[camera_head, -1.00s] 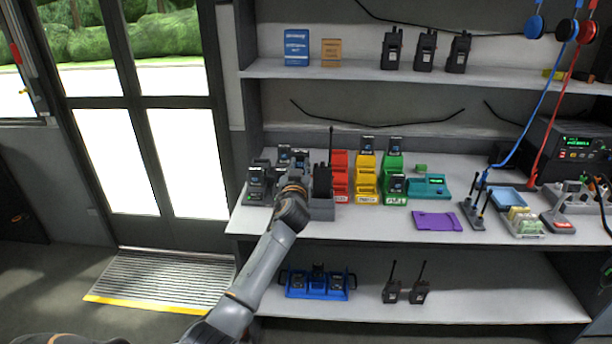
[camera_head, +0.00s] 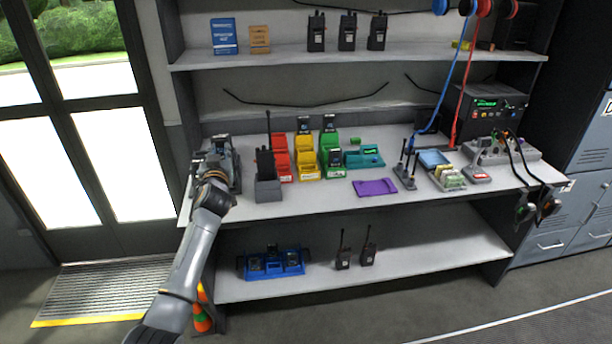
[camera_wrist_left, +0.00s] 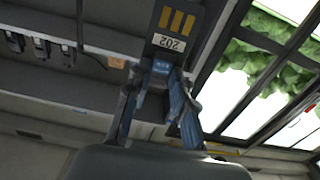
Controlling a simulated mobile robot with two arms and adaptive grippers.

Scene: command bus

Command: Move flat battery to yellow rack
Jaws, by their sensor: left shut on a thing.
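My left gripper (camera_wrist_left: 157,95) is shut on a dark flat battery (camera_wrist_left: 175,28) with gold contacts and a white "202" label. In the head view the gripper (camera_head: 217,158) is at the left end of the workbench, in front of the dark batteries and charger there. The battery is hard to tell apart from them in that view. The yellow rack (camera_head: 307,160) stands on the bench between the red rack (camera_head: 283,163) and the green rack (camera_head: 327,157). A battery (camera_head: 304,126) stands in its rear slot; its front slots look empty. My right gripper is not in view.
A radio in a grey holder (camera_head: 267,188) stands between my left gripper and the racks. A teal device (camera_head: 364,156) and a purple plate (camera_head: 374,187) lie right of the racks. A shelf (camera_head: 290,57) runs above. A blue tray (camera_head: 273,265) sits below.

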